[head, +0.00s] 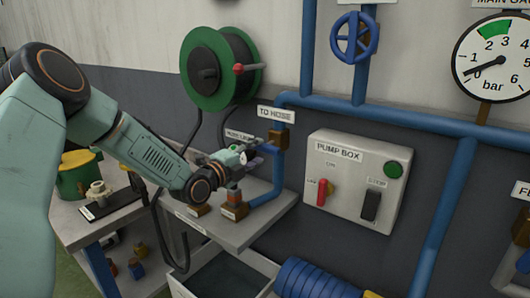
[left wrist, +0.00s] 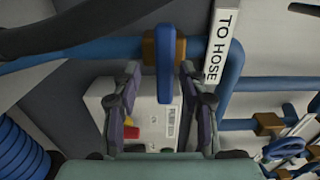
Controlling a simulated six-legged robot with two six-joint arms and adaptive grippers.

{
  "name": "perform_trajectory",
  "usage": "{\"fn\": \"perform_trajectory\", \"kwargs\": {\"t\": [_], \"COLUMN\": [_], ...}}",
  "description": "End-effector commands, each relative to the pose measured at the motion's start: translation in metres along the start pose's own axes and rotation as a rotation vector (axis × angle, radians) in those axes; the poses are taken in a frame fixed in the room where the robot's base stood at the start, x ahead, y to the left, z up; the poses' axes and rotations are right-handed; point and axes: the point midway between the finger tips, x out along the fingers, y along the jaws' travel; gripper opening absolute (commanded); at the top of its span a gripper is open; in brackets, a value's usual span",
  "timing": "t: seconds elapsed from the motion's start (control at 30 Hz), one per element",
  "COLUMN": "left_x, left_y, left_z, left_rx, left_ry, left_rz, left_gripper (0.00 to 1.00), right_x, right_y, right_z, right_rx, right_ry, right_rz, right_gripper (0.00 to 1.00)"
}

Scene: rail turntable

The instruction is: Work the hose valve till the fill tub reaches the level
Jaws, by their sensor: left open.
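The hose valve's blue handle (head: 268,147) sits on a brass body (head: 279,138) just below the TO HOSE sign (head: 276,114). My left gripper (head: 243,155) is open beside the handle, on its left in the head view. In the left wrist view the blue handle (left wrist: 164,65) lies between the two open fingers of my left gripper (left wrist: 160,80), with gaps visible on both sides. The fill tub (head: 252,258) stands low at the bottom of the head view, dark inside. Its level mark cannot be made out. My right gripper is not in view.
The pump box (head: 352,153) with a red lever and green lamp is on the wall to the right. A pressure gauge (head: 500,45) reads near zero. A hose reel (head: 215,68), blue handwheel (head: 354,37), bench (head: 255,232) and coiled blue hose (head: 310,282) surround the valve.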

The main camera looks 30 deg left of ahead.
Motion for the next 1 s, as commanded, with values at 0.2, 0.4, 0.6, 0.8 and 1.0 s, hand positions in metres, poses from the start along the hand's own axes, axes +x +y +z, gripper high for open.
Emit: {"fn": "perform_trajectory", "kwargs": {"t": [0.2, 0.4, 0.6, 0.8, 1.0], "left_x": [0.028, 0.042, 0.044, 0.044, 0.044], "left_y": [0.001, 0.000, -0.001, -0.001, -0.001], "left_z": [-0.003, -0.003, -0.003, -0.003, -0.003], "left_rx": [0.006, 0.001, -0.001, -0.001, -0.001], "left_ry": [0.005, 0.005, 0.004, 0.004, 0.004], "left_rz": [0.001, 0.000, -0.001, -0.001, -0.001], "left_gripper": [0.43, 0.43, 0.43, 0.37, 0.20], "right_x": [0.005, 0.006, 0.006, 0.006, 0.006], "right_y": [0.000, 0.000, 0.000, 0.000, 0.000], "right_z": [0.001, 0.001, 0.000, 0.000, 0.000], "right_rx": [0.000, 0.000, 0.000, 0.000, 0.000], "right_ry": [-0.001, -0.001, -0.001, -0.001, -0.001], "right_rz": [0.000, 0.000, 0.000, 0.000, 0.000], "right_gripper": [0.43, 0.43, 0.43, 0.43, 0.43]}}
